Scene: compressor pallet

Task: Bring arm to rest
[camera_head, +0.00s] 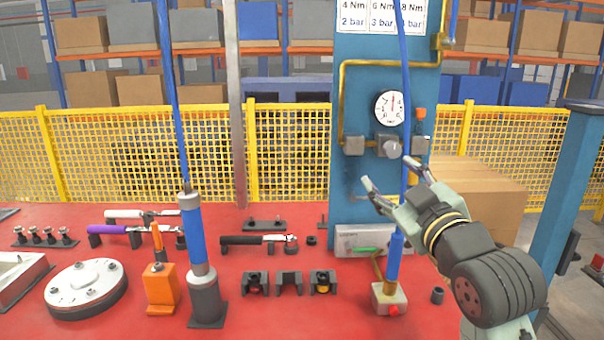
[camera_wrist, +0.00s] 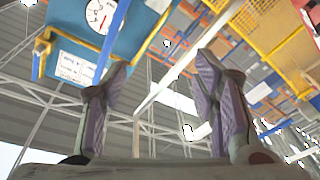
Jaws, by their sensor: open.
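My gripper (camera_head: 393,184) is open and empty in the head view. It is raised above the right part of the red table, in front of the blue panel (camera_head: 348,110). Its fingers point up and to the left, below the pressure gauge (camera_head: 389,108) and close to the regulator knob (camera_head: 392,149). A blue hose (camera_head: 404,60) passes by the fingers in the picture; I cannot tell if they touch. In the wrist view both fingers (camera_wrist: 160,85) stand wide apart with nothing between them. The gauge also shows there (camera_wrist: 100,14).
The red table (camera_head: 330,318) holds a blue cylinder tool (camera_head: 194,240), an orange tool (camera_head: 160,282), a round white flange (camera_head: 86,286), torque wrenches and small holders. A grey box with a red button (camera_head: 389,299) stands below my arm. Cardboard boxes (camera_head: 480,190) are behind it. Yellow fencing (camera_head: 290,150) runs behind the table.

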